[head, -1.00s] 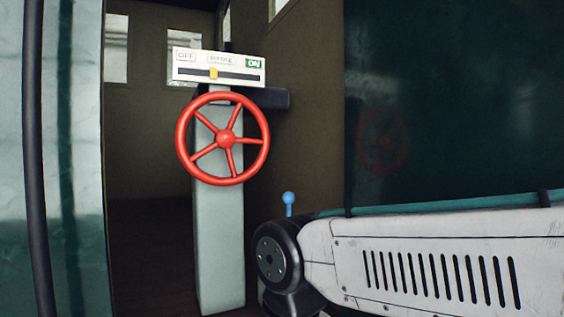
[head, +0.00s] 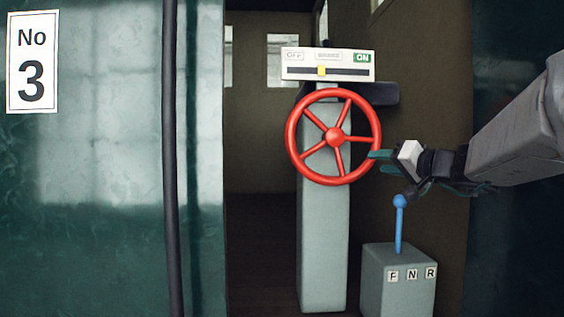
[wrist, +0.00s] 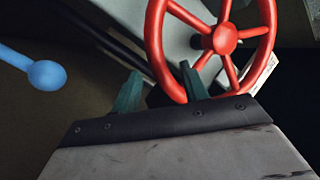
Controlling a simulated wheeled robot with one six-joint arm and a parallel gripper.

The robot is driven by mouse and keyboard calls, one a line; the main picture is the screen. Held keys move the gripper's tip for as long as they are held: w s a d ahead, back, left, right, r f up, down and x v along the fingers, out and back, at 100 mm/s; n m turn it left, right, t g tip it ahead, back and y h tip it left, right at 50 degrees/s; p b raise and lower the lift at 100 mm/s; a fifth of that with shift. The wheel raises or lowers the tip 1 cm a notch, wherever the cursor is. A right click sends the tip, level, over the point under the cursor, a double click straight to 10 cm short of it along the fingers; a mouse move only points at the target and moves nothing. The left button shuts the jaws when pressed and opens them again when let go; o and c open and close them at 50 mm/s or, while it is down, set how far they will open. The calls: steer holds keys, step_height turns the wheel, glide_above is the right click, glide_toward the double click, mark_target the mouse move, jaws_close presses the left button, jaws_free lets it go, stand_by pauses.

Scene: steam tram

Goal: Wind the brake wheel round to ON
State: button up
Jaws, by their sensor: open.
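The red brake wheel (head: 335,136), with several spokes and a round hub, stands upright on a grey post (head: 324,245). A white gauge plate (head: 328,56) above it reads OFF at left and ON, in green, at right. Its yellow marker (head: 321,70) sits near the middle, slightly to the left. My gripper (head: 380,160) is open at the wheel's right rim in the head view. In the wrist view the wheel (wrist: 222,38) is ahead, and its rim passes by the right-hand teal finger of my gripper (wrist: 158,90). I cannot tell whether they touch.
A blue-knobbed lever (head: 399,225) rises from a grey box (head: 398,282) marked F N R, just below my gripper. The blue knob (wrist: 46,75) is at left in the wrist view. A dark pole (head: 173,160) and green panel with a No 3 sign (head: 32,62) stand left.

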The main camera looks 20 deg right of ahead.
steer(key=w+a, duration=0.1)
steer(key=w, duration=0.6)
steer(key=shift+w+a, duration=0.2)
jaws_close()
